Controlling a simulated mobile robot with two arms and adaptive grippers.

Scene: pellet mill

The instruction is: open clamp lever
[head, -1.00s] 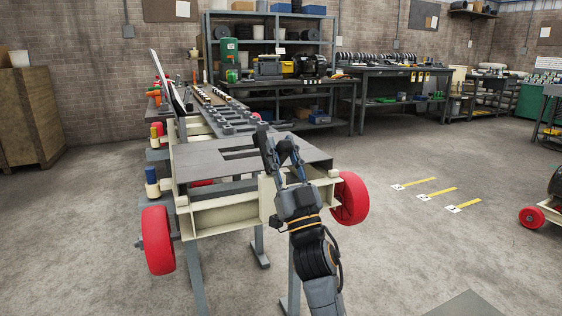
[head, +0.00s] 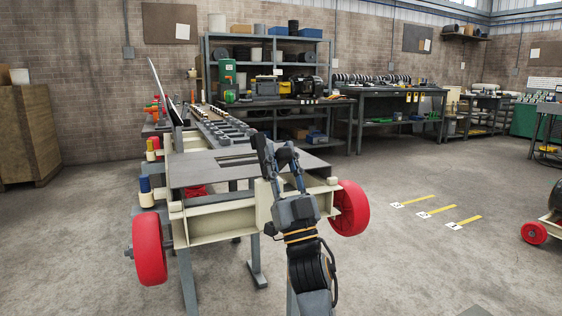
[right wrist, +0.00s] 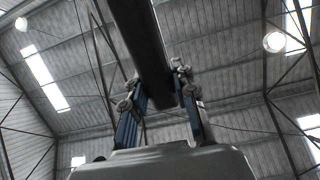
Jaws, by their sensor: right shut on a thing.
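My right gripper (head: 277,168) is over the near right part of the cart-like frame (head: 215,222), beside its grey top plate (head: 200,172). In the right wrist view, a long dark bar (right wrist: 145,35), which looks like the clamp lever, lies between my two blue-padded fingers (right wrist: 164,110). The gripper is shut on this bar. In the head view, a dark upright piece (head: 262,150) shows at the fingertips; the fingers and wrist hide the lever's lower end and pivot. My left gripper is not in view.
Red wheels flank the frame at left (head: 149,248) and right (head: 350,208). A row of grey parts (head: 225,130) runs behind the plate. A workbench (head: 300,105) and shelving stand further back. The floor to the right is open, with yellow marks (head: 436,211).

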